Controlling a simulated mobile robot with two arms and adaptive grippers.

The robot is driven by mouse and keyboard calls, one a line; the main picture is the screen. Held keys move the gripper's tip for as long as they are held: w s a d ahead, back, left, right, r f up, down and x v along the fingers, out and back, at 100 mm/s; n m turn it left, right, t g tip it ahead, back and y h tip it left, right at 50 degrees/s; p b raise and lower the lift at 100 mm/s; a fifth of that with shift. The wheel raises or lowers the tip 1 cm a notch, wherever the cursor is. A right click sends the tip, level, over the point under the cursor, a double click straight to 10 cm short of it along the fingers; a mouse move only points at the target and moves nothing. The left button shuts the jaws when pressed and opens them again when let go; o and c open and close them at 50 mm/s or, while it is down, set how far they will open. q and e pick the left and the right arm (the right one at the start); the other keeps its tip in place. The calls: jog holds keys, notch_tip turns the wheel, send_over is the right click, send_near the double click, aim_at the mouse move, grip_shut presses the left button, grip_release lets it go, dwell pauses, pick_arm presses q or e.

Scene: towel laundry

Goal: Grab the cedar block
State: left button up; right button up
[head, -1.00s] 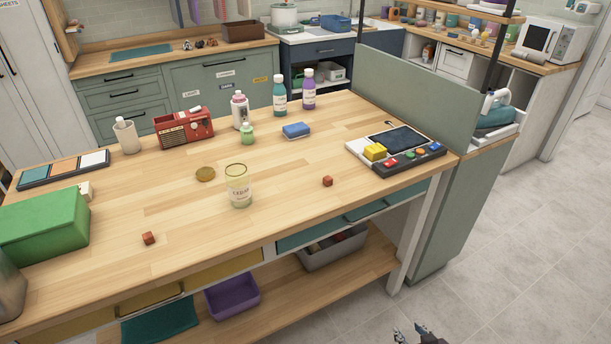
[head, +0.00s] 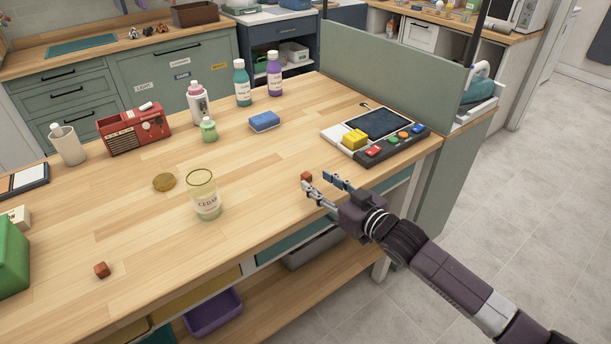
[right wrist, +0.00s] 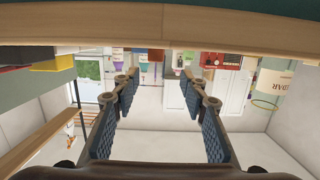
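A small reddish-brown block (head: 306,177) lies on the wooden table, front right of centre. A second similar block (head: 101,270) lies near the front left. A glass jar (head: 206,205) labelled CEDAR stands between them; it also shows upside down in the right wrist view (right wrist: 273,82). My right gripper (head: 318,184) is open, its fingertips beside the right block; I cannot tell whether they touch it. My left gripper is out of view.
A round lid (head: 164,182) lies behind the jar. A button panel with a screen (head: 376,132) is to the right of the gripper. A blue sponge (head: 264,121), bottles and a red radio (head: 134,130) stand farther back. The table around the right block is clear.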

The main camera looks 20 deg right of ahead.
aim_at(308, 176)
jog(key=shift+d+f+p+x, duration=0.1)
jog(key=shift+f+p+x, duration=0.05)
jog(key=shift+x, duration=0.75)
jog(key=shift+d+f+p+x, duration=0.1)
jog(key=shift+f+p+x, duration=0.1)
jog(key=shift+x, duration=0.75)
jog(key=shift+d+f+p+x, duration=0.1)
jog(key=shift+d+f+x, duration=0.05)
jog(key=shift+x, duration=0.75)
jog(key=c, duration=0.9)
